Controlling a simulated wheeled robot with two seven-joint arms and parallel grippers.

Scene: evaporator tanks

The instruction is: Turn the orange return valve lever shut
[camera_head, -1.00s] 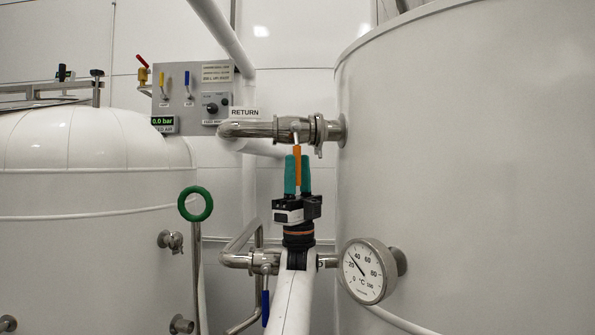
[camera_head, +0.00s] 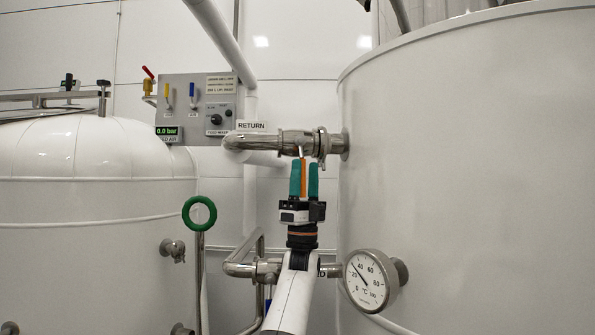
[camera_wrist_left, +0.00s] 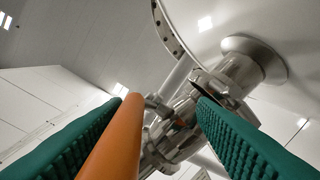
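The orange return valve lever (camera_head: 304,178) hangs down from the steel return valve (camera_head: 298,143), on the pipe below the RETURN label. My left gripper (camera_head: 304,180) comes up from below, its two green fingers on either side of the lever. In the left wrist view the orange lever (camera_wrist_left: 115,140) runs between the fingers, close against or touching the left one. A clear gap separates it from the right finger, so the gripper (camera_wrist_left: 150,130) is open around the lever. The valve body (camera_wrist_left: 185,125) lies beyond the fingertips. My right gripper is not in view.
A large white tank (camera_head: 470,170) stands close on the right, with a round dial gauge (camera_head: 368,282). A lower pipe (camera_head: 240,265) runs behind my arm. A green ring handle (camera_head: 199,213) and a control panel (camera_head: 205,105) are to the left.

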